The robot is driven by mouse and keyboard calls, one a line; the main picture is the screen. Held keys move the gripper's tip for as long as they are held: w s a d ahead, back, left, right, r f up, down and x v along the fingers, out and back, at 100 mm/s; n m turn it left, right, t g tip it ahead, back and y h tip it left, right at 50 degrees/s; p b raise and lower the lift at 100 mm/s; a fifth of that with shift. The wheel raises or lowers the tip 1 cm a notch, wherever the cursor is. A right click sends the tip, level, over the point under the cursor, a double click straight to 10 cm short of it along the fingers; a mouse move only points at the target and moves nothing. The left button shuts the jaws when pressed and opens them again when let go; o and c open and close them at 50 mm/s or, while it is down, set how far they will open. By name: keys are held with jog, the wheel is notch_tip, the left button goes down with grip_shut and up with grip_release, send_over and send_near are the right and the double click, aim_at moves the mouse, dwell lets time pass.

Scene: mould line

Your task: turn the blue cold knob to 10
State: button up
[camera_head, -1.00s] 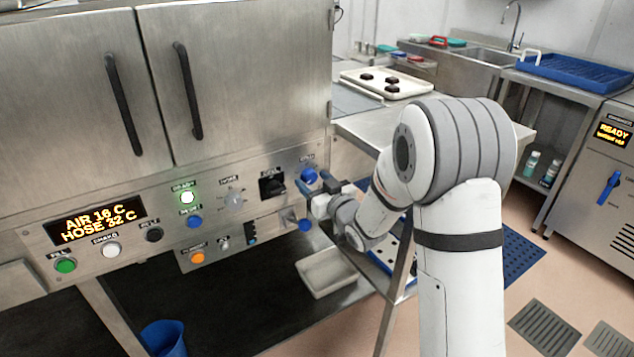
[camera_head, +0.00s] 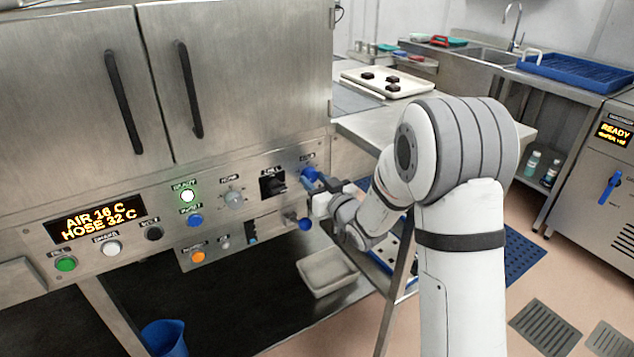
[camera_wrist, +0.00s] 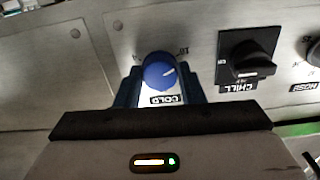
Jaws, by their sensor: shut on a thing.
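The blue cold knob (camera_head: 309,175) is at the right end of the steel control panel, under the cabinet doors. In the wrist view the knob (camera_wrist: 160,72) sits between the two dark blue fingers of my gripper (camera_wrist: 160,88), above its COLD label, which appears upside down. A white pointer mark on the knob aims up and to the right in that view, toward a scale mark that is too small to read surely. My gripper (camera_head: 318,182) is shut on the knob. In the head view the fingers partly cover the knob.
The black CHILL switch (camera_wrist: 247,60) is beside the knob, with the HOSE knob (camera_head: 234,198) beyond it. A display (camera_head: 97,219) reads AIR 16 C, HOSE 32 C. A pale tray (camera_head: 327,270) stands below the panel. A steel table (camera_head: 440,115) is at the right.

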jog(key=m+b, duration=0.1)
jog(key=m, duration=0.1)
jog(key=shift+f+m, duration=0.1)
jog(key=shift+m, duration=0.2)
jog(key=m, duration=0.3)
jog(key=shift+m+b, duration=0.3)
jog(key=m, duration=0.3)
jog(key=shift+m, duration=0.4)
jog(key=m, duration=0.3)
jog(key=shift+r+m+p, duration=0.25)
jog(key=shift+m+p, duration=0.05)
jog(key=m+p, duration=0.1)
jog(key=m, duration=0.4)
jog(key=shift+r, duration=0.1)
jog(key=shift+m+p, duration=0.7)
jog(key=shift+m, duration=1.5)
jog(key=o, duration=1)
